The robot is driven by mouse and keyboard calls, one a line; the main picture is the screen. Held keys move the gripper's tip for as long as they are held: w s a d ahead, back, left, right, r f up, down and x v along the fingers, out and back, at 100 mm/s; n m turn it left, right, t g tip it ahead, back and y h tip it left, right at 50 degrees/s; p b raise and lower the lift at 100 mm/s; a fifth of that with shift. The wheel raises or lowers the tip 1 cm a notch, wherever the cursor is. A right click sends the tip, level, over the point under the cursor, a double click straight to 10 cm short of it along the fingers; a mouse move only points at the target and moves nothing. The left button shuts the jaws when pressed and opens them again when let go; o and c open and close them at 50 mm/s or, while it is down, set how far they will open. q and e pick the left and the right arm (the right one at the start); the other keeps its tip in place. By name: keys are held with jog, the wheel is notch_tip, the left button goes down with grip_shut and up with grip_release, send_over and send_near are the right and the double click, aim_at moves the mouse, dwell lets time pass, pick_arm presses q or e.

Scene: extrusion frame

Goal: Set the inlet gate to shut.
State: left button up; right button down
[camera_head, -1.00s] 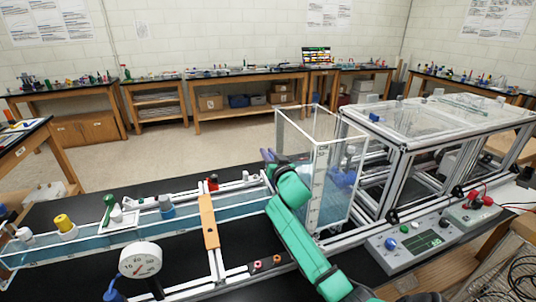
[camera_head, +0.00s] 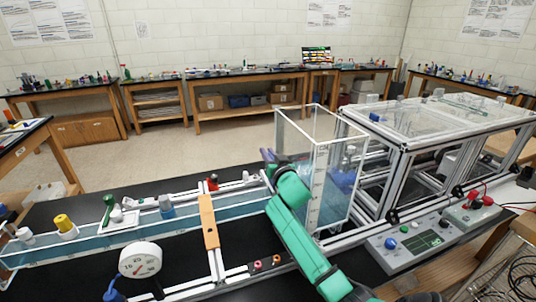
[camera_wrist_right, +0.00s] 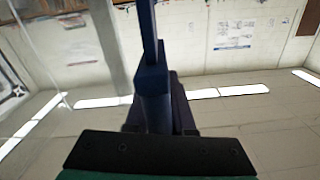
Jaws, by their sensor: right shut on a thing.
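My right gripper (camera_head: 271,158) is at the near left side of the clear tank (camera_head: 316,128), where the water channel (camera_head: 120,243) meets it. Its dark fingers also show in the wrist view (camera_wrist_right: 148,62), pointing up the picture with no gap between them. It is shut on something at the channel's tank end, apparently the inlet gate. The gate is hidden behind my green hand and arm, so I cannot tell how far it stands open. My left gripper is not in view.
An orange crossbar (camera_head: 208,222) spans the channel. A round white gauge (camera_head: 140,259) stands in front of it. A control box (camera_head: 410,244) sits at the right, by a clear-topped metal frame (camera_head: 402,165). Small fittings, including a yellow knob (camera_head: 64,223), line the channel.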

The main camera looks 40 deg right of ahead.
jog(key=shift+f, duration=0.1)
notch_tip(320, 180, down, 6)
jog(key=b, duration=0.4)
jog(key=shift+r, duration=0.25)
jog(key=shift+a, duration=0.1)
jog(key=c, duration=0.8)
grip_release()
jog(key=shift+r, duration=0.1)
jog(key=shift+s, duration=0.1)
